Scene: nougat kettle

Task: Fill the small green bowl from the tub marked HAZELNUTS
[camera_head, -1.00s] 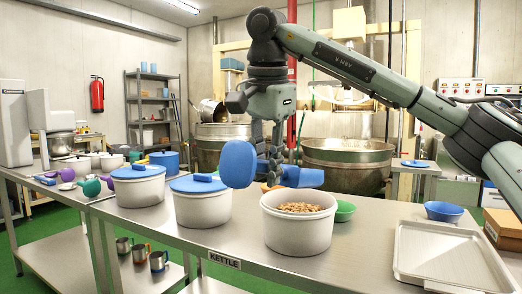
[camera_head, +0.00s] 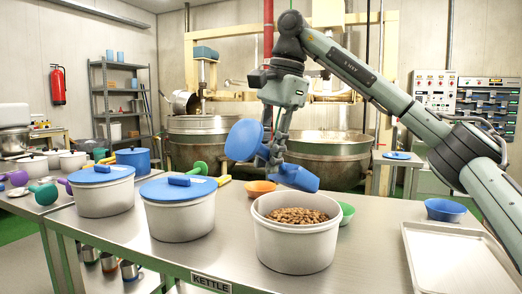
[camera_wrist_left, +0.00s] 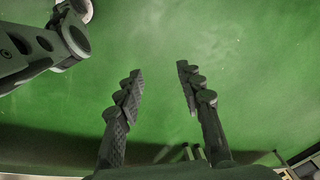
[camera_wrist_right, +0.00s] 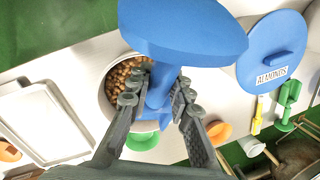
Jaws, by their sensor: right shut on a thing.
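The open white tub (camera_head: 295,245) holds brown nuts (camera_head: 298,215); its marking cannot be read. The tub and nuts also show in the right wrist view (camera_wrist_right: 122,80). The small green bowl (camera_head: 346,213) sits right behind the tub, partly hidden by it; its inside is mostly out of sight. It also shows in the right wrist view (camera_wrist_right: 142,141). My right gripper (camera_head: 278,155) is shut on a blue scoop-like tool (camera_head: 243,140), held above and behind the tub, tilted, apart from the nuts. My left gripper (camera_wrist_left: 158,72) is open and empty above green floor.
Two tubs with blue lids (camera_head: 180,190) stand left of the open tub; the nearer lid reads ALMONDS. An orange bowl (camera_head: 260,187) is behind, a blue bowl (camera_head: 445,210) and a pale tray (camera_head: 455,260) at the right. A green utensil (camera_head: 195,170) lies behind the lidded tub.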

